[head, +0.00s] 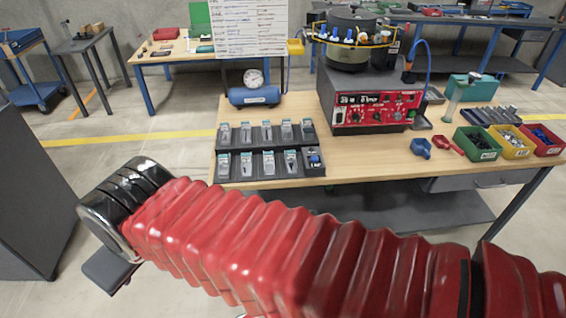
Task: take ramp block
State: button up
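I cannot pick out a ramp block for certain. A black two-row tray (233,171) on the near left of the wooden workbench (375,168) holds several small grey pieces with pale labels. The piece in its near right corner (314,160) shows some blue and differs from the others. The pieces are too small to tell their shapes. My red sleeved arm crosses the lower picture, in front of the bench's near edge, and ends at a chrome and black joint at the left. My gripper does not show, so its state is hidden.
A bowl feeder (350,55) stands on a red-fronted control box (377,112). A blue air tank with gauge (254,96) sits behind the tray. Green (477,144), yellow (510,142) and red (541,140) bins stand at the right. Bench space right of the tray is clear. A grey cabinet (32,200) stands left.

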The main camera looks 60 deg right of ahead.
aim_at(269, 164)
jog(key=z, duration=0.85)
jog(key=i, duration=1)
jog(key=z, duration=0.05)
